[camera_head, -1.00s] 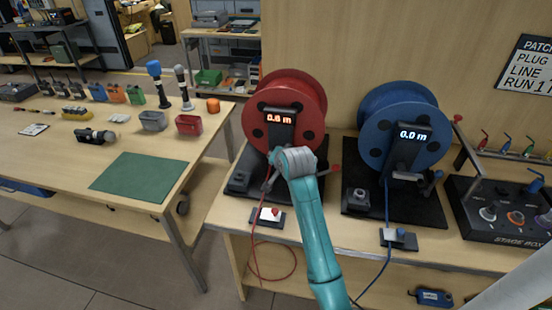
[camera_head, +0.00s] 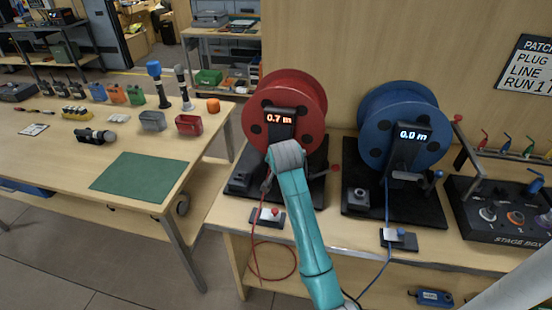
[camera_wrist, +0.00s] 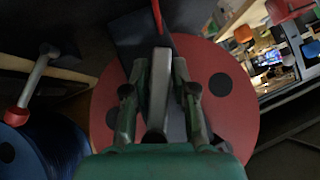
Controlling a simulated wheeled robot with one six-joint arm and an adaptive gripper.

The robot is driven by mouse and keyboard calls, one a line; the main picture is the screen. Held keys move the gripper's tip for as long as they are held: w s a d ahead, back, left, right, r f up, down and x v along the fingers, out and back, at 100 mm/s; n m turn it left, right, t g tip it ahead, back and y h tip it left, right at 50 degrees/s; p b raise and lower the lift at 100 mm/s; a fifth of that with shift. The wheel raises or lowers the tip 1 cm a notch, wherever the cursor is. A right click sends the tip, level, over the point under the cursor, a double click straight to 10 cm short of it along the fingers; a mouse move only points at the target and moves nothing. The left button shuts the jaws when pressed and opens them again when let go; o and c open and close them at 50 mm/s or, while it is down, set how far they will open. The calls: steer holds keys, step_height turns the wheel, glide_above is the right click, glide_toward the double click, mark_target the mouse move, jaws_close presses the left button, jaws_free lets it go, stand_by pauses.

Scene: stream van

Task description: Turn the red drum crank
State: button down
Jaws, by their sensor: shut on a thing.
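The red drum (camera_head: 313,92) stands upright on a dark base on the right-hand bench. Its display (camera_head: 280,117) reads 0.7 m. My gripper (camera_wrist: 160,72) is in front of the red drum, its fingers closed on either side of a grey bar, which looks like the drum crank (camera_wrist: 159,90). In the head view my arm's wrist covers most of the crank and gripper. The red drum face (camera_wrist: 232,112) fills the middle of the wrist view behind the fingers.
The blue drum (camera_head: 375,130), reading 0.0 m, stands close on the right with its own crank. The stage box (camera_head: 505,212) is further right.

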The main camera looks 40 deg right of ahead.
steer(key=shift+n+g+h, duration=0.3)
steer(key=shift+g+h, duration=0.1)
steer(key=shift+g, duration=0.1)
stand_by(1.8)
steer(key=c, duration=1.1)
jaws_free()
steer(key=shift+r, duration=0.1)
steer(key=v, duration=1.2)
